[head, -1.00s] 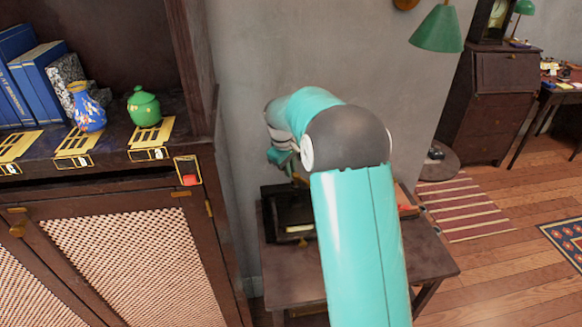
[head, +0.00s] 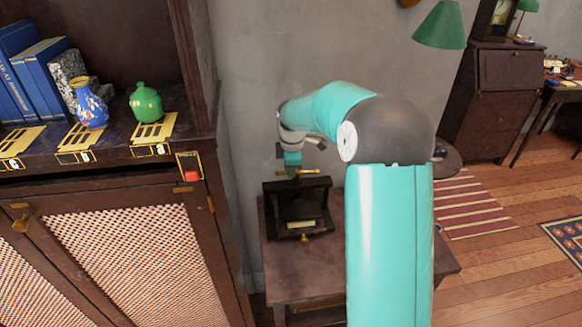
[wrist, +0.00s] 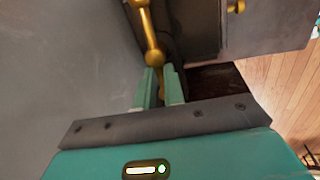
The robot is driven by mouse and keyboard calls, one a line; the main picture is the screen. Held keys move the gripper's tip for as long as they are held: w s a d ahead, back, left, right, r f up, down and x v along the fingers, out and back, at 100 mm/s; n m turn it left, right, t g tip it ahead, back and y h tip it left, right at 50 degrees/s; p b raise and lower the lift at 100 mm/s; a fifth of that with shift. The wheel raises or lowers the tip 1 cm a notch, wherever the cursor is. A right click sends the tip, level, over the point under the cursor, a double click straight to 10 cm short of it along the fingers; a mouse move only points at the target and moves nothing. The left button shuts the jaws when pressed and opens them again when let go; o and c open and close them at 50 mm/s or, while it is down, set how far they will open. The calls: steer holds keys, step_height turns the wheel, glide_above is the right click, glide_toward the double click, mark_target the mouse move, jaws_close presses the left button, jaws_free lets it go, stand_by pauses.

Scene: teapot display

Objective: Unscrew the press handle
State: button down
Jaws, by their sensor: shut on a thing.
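The dark press (head: 297,212) stands on the small wooden table. Its brass handle (head: 307,173) crosses above the top of the frame. In the wrist view the handle (wrist: 154,56) is a golden rod with a ball-like swelling. My gripper (head: 291,168) is at the handle above the press. In the wrist view its two teal fingers (wrist: 160,84) are shut on the lower end of the handle. The screw under the handle is mostly hidden.
The small table (head: 290,262) stands against the grey wall, beside the dark cabinet (head: 130,250) on the left. A blue vase (head: 88,105) and a green teapot (head: 146,103) stand on the cabinet shelf. My arm hides the table's right part.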

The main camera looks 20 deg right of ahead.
steer(key=shift+s+d+n, duration=0.15)
steer(key=shift+n, duration=0.15)
steer(key=c, duration=1.5)
jaws_free()
steer(key=shift+r, duration=0.1)
step_height(320, 180, up, 13)
steer(key=s, duration=0.2)
steer(key=shift+s+a+r, duration=0.15)
steer(key=shift+s+a, duration=0.1)
steer(key=shift+a, duration=0.1)
